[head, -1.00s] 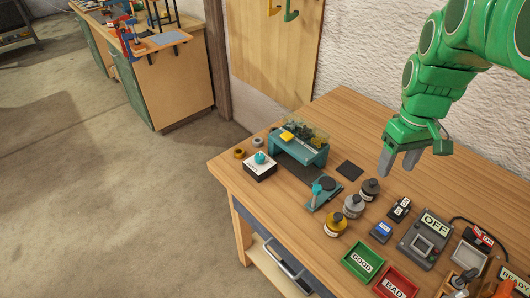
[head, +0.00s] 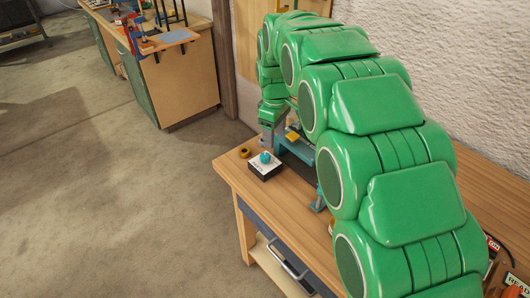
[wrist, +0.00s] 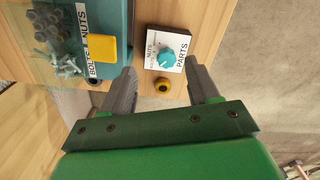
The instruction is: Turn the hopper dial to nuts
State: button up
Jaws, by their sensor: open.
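The hopper dial is a teal knob (head: 265,157) on a small white-topped box (head: 264,170) near the table's left corner. In the wrist view the knob (wrist: 167,57) sits on its white plate (wrist: 151,41), with NUTS lettering beside it and PARTS along the right edge. I cannot tell which label its pointer faces. My gripper (wrist: 160,67) is open and empty. Its fingers appear on either side of the dial in the wrist view, apart from it. In the head view my gripper (head: 270,137) hangs just behind the dial box.
The teal hopper (wrist: 117,20) stands beside the dial, with a yellow block (wrist: 102,48), BOLTS and NUTS labels, and loose bolts and nuts. A yellow ring (wrist: 162,85) lies close to the dial box.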

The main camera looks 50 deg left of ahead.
aim_at(265, 155)
jog(key=shift+s+a+f+n, duration=0.25)
jog(key=shift+s+a, duration=0.15)
jog(key=shift+a, duration=0.2)
jog(key=shift+s+a+f+n, duration=0.15)
jog(key=shift+s+a+f, duration=0.1)
jog(key=shift+s+a, duration=0.25)
jog(key=shift+w+f, duration=0.1)
jog(key=shift+f, duration=3.75)
jog(key=c, duration=1)
jog(key=shift+c, duration=0.2)
